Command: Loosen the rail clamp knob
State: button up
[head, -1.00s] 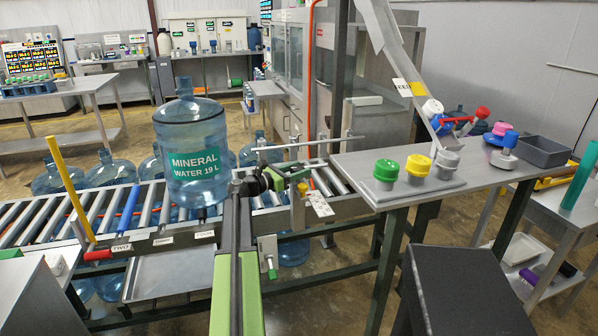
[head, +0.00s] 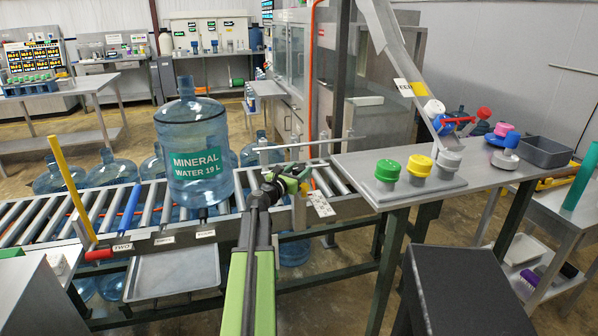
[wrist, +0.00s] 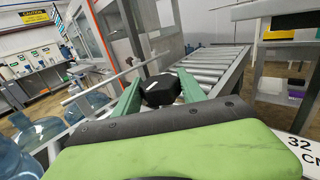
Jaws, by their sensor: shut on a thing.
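My gripper (head: 290,180) is at the near rail of the roller conveyor, right of the large blue water jug (head: 197,150). In the wrist view, my gripper's green jaws (wrist: 160,92) are shut on the black, many-sided clamp knob (wrist: 158,88), one jaw on each side. The knob has a pale mark on its face. In the head view the knob is mostly hidden by the jaws. The jug stands upright on the rollers, its green label facing me.
A thin metal guide rail (head: 300,146) runs above the rollers behind my gripper. A grey table (head: 420,190) with green, yellow and grey caps stands close on the right. A yellow post (head: 70,188) rises at the left, near a tray (head: 165,274) below the conveyor.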

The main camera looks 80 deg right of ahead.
aim_at(297, 174)
jog(key=shift+s+n+t+h, duration=0.15)
jog(key=shift+n+t+h, duration=0.35)
jog(key=shift+n+t, duration=1)
jog(key=shift+t, duration=0.7)
jog(key=o, duration=1.4)
jog(key=shift+c, duration=0.2)
jog(key=a, duration=0.5)
jog(key=w+a, duration=0.1)
jog(key=a, duration=0.1)
jog(key=shift+w+a, duration=0.1)
jog(key=shift+a, duration=0.05)
